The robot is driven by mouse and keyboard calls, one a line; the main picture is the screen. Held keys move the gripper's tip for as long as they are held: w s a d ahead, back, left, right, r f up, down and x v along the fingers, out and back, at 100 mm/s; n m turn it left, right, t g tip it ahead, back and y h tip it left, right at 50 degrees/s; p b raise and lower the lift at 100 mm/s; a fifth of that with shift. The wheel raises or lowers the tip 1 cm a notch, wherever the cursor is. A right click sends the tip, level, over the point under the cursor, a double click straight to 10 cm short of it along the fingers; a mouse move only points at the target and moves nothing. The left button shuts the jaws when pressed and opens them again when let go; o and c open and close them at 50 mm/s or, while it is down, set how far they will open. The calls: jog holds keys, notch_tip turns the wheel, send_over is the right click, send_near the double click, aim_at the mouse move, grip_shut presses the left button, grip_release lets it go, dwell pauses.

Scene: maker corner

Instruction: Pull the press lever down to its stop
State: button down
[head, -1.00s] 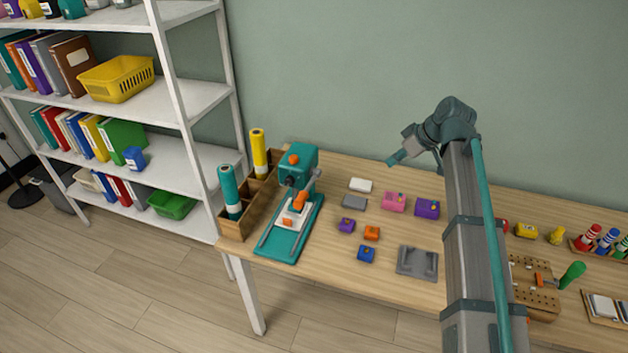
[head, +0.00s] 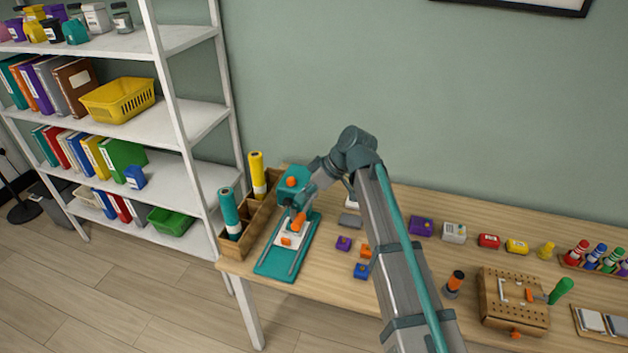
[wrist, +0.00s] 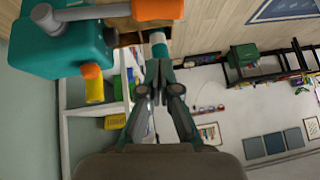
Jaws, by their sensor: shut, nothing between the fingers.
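The teal press (head: 293,184) stands at the left end of the table. Its lever has an orange grip (head: 299,222), in front of the press head in the head view. In the wrist view the press body (wrist: 60,48) fills the upper left, and the lever's orange grip (wrist: 157,9) crosses the top edge, beyond my fingertips. My gripper (wrist: 158,66) is shut and empty, its fingers together. In the head view my gripper (head: 301,202) is beside the press head, close to the lever; whether it touches the grip I cannot tell.
A wooden organizer (head: 236,248) with teal and yellow rolls stands left of the press. Small blocks, such as a purple one (head: 343,243), lie to its right. A pegboard box (head: 512,305) stands farther right. White shelves (head: 185,125) are at the left.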

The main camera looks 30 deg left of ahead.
aim_at(302, 223)
jog(key=f, duration=0.1)
jog(key=f+p, duration=0.1)
jog(key=f, duration=0.1)
jog(key=shift+s+a+f, duration=0.15)
jog(key=shift+s+f, duration=0.05)
jog(key=shift+s, duration=0.15)
jog(key=shift+f+p, duration=0.5)
jog(key=shift+f, duration=0.4)
jog(key=f+b, duration=0.1)
jog(key=f+t+b, duration=0.1)
jog(key=b, duration=0.1)
jog(key=s+f+b, duration=0.1)
jog(key=b, duration=0.1)
jog(key=shift+d+n, duration=0.3)
jog(key=b, duration=0.1)
jog(key=f+t+b, duration=0.1)
jog(key=b, duration=0.1)
jog(key=shift+s+f, duration=0.15)
jog(key=shift+f, duration=0.1)
jog(key=shift+r, duration=0.1)
